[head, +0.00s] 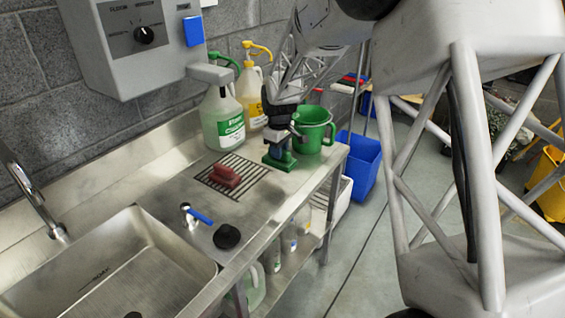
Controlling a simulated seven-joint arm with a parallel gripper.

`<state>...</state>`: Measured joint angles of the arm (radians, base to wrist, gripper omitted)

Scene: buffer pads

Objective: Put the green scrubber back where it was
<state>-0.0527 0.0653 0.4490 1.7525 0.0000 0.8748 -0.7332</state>
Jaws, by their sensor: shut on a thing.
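The green scrubber (280,160) is at the counter top, to the right of the black grate and just in front of the green bucket. My gripper (281,149) points down over it and is shut on it. The scrubber's lower part shows beneath the fingers. I cannot tell whether it rests on the counter or is held slightly above it. A red scrubber (225,177) lies on the black grate (246,170) to the left.
A green bucket (313,130) stands close behind my gripper. Green-capped (222,118) and yellow-capped (251,95) jugs stand at the wall. A blue-handled valve (198,215), a black plug (226,236) and the sink (120,265) lie front left. The counter's right edge is near.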

